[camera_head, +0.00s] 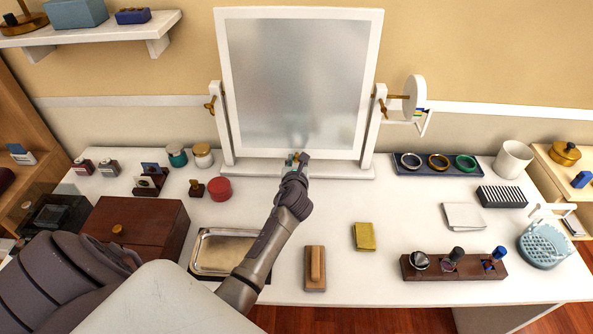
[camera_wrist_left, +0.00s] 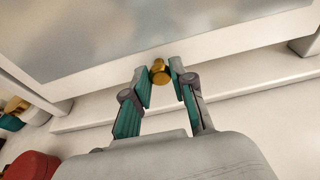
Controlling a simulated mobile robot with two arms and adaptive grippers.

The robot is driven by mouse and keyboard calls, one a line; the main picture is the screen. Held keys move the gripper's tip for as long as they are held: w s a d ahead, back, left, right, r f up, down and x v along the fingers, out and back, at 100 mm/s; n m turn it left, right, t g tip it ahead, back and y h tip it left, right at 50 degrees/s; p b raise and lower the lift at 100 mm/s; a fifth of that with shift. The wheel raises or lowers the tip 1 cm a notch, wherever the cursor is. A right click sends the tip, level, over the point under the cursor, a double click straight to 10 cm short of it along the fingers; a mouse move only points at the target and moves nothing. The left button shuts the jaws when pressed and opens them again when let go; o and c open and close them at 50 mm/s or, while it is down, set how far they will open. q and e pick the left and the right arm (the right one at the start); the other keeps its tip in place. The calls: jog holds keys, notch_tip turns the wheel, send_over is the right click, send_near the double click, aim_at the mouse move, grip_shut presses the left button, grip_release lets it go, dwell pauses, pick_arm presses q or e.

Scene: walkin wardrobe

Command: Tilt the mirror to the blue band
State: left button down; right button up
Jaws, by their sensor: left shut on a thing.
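The mirror (camera_head: 295,80) has a white frame and hangs between two white posts on a white base (camera_head: 235,172). Its lower edge also shows in the wrist view (camera_wrist_left: 150,40). A small brass knob (camera_wrist_left: 160,72) sits at the middle of that edge. My left gripper (camera_head: 297,158) is shut on the knob, with its teal fingertips (camera_wrist_left: 160,85) on either side. A white disc (camera_head: 415,97) is on the mirror's right pivot. Behind it a white bracket shows a small blue patch (camera_head: 419,112) with yellow beside it; the disc hides the rest. My right gripper is out of view.
A dark ring tray (camera_head: 437,168) lies right of the mirror. A red round box (camera_head: 219,189), which also shows in the wrist view (camera_wrist_left: 32,166), and small jars stand left. A metal tray (camera_head: 197,262), brush (camera_head: 315,270) and watch stand (camera_head: 470,273) lie in front.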

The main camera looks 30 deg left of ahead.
pick_arm(q)
jog(key=shift+w+a+f+b, duration=0.35)
jog(key=shift+w+b, duration=0.2)
jog(key=shift+b, duration=0.15)
jog(key=shift+r, duration=0.1)
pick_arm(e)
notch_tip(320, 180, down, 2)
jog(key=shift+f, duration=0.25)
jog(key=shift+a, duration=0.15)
pick_arm(q)
jog(key=c, duration=1)
grip_release()
jog(key=shift+s+d+r, duration=0.1)
jog(key=shift+s+d, duration=0.05)
jog(key=shift+s, duration=0.05)
jog(key=v, duration=1.1)
jog(key=shift+s+d+f, duration=0.15)
jog(key=shift+s+f, duration=0.1)
jog(key=shift+s, duration=0.1)
jog(key=shift+r, duration=0.1)
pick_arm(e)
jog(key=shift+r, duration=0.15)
